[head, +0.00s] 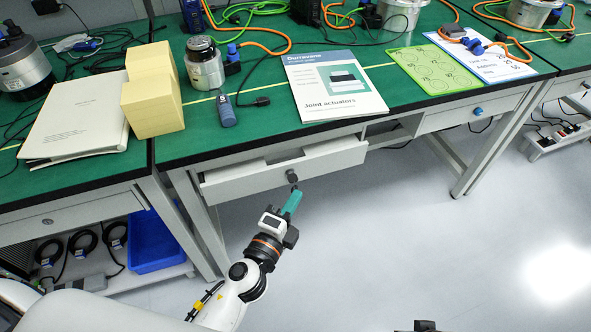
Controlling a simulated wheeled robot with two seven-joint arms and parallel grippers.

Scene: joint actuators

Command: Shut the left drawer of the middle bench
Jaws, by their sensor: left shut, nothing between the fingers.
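The middle bench (240,145) has a green top and a pale frame. Its left drawer (240,185) is a light grey box that stands partly open, with a gap showing behind its front panel. A dark round knob (292,177) sits on the panel. My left gripper (294,193) has teal fingers and is shut and empty. Its tips are just in front of and below the knob; I cannot tell whether they touch it. A small dark piece at the bottom edge may be part of my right gripper (417,326); its fingers are hidden.
The bench's right drawer (450,117), with a blue knob, looks closed. A booklet (330,88), a green sheet (430,68), a motor (204,65) and cables lie on top. A blue bin (155,240) stands under the left bench. The floor in front is clear.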

